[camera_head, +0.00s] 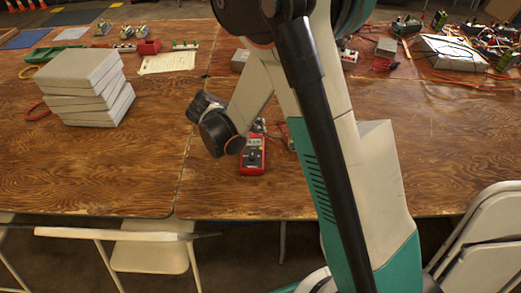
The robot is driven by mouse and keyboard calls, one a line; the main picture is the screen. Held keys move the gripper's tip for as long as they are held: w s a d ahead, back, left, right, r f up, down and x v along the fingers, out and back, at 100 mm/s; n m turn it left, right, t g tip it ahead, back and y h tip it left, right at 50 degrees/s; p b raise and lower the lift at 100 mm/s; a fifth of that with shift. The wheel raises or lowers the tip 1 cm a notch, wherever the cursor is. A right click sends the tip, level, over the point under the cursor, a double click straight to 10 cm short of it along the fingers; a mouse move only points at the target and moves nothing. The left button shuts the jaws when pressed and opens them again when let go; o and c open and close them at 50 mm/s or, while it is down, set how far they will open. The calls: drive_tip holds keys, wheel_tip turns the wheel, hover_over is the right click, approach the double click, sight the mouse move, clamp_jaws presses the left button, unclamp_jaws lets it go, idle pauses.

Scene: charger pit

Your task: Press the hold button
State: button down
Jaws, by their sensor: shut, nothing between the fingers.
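A red multimeter (252,160) with a grey face and a dark dial lies on the wooden table, near its front edge. Its top end and left side are close to the dark end of my arm in the picture, which partly covers that area. The hold button is too small to make out. The dark wrist of my arm hangs over the table just left of the multimeter. The fingers of my gripper cannot be made out, so I cannot tell how far they are from the meter or whether they touch it.
A stack of pale grey slabs (85,85) stands on the left table (120,180). A paper sheet (167,61) and a red box (149,47) lie behind. Tangled wires and devices fill the back right. Folding chairs (490,235) stand at the front. Table right of my arm is clear.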

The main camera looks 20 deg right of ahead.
drive_tip(key=b, duration=0.4)
hover_over(258, 148)
drive_tip(key=shift+d+f, duration=0.1)
drive_tip(key=shift+f, duration=2.95)
drive_tip(key=shift+f, duration=0.1)
drive_tip(key=shift+f, duration=0.3)
drive_tip(key=shift+f, duration=0.35)
drive_tip(key=shift+r, duration=0.1)
drive_tip(key=shift+r+p, duration=0.35)
drive_tip(key=shift+r, duration=0.35)
drive_tip(key=shift+r+p, duration=1.45)
drive_tip(key=shift+r, duration=1.05)
drive_tip(key=shift+r, duration=0.1)
